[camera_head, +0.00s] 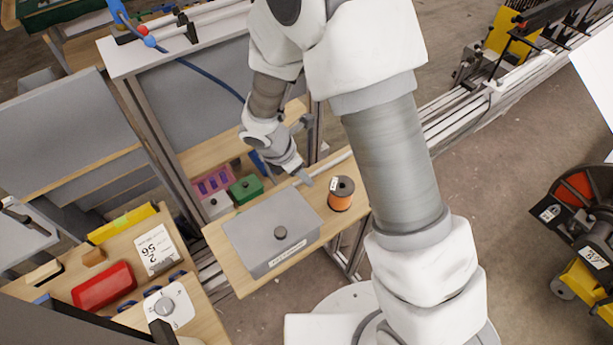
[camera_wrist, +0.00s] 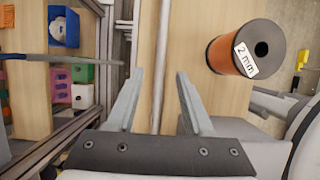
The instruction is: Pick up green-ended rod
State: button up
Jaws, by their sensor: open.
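A pale grey rod (camera_head: 336,162) lies on the wooden shelf, beside the spool. No green end shows on it in either view. My gripper (camera_head: 306,180) is over the shelf at the rod's near end, fingers pointing down. In the wrist view the rod (camera_wrist: 164,30) runs lengthwise between the two open fingers of my gripper (camera_wrist: 160,73). The fingers appear apart from it on both sides, and nothing is held. I cannot tell how high the fingers are above the rod.
An orange spool (camera_head: 341,194) labelled 2 mm stands right of my gripper. A grey lidded box (camera_head: 265,215) with a knob takes up the shelf's front. Green (camera_head: 246,188) and pink (camera_head: 212,182) containers stand to the left. A blue hose (camera_head: 205,72) hangs behind.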

jog(key=shift+x, duration=0.9)
grip_shut()
jog(key=shift+r, duration=0.1)
dwell(0.7)
